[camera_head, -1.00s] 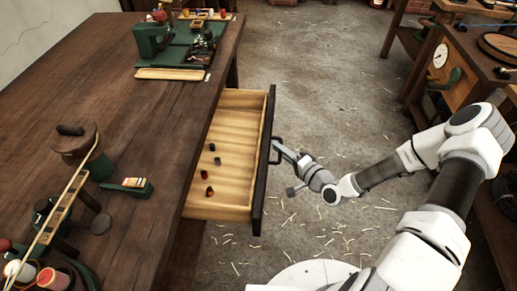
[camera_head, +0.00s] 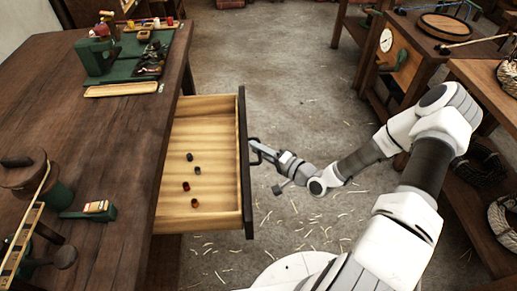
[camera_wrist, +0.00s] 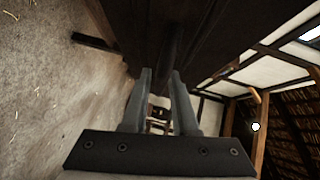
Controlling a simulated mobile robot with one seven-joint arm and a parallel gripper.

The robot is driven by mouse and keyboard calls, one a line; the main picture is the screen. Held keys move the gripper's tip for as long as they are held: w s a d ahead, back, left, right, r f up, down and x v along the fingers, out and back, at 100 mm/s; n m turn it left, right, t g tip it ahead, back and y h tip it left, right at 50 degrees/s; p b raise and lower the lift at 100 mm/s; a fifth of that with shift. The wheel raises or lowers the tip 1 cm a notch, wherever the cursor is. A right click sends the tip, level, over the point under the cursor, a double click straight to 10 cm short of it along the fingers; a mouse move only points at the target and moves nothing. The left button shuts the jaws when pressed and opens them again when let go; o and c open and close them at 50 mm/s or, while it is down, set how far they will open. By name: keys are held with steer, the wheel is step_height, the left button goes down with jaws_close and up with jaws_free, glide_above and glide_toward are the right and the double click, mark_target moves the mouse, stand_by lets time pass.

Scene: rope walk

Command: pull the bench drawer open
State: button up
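The bench drawer (camera_head: 213,150) stands pulled well out from the right side of the dark wooden bench (camera_head: 115,140). Its pale inside shows, with several small dark and red pieces lying on its floor. Its front panel is dark, with a dark bar handle (camera_head: 257,161) on the outer face. My gripper (camera_head: 258,147) reaches in from the right and is at this handle, its fingers closed about the bar. In the wrist view the two grey fingers (camera_wrist: 161,72) stand a little apart, against the dark drawer front; the exact contact is hard to make out there.
A workbench with a dial (camera_head: 386,40) stands back right. Straw litters the open floor (camera_head: 290,80).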

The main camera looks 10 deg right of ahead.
steer(key=p+v, duration=0.2)
steer(key=v, duration=1.5)
steer(key=shift+s+d+p, duration=0.15)
steer(key=shift+p, duration=0.15)
steer(key=shift+f, duration=0.1)
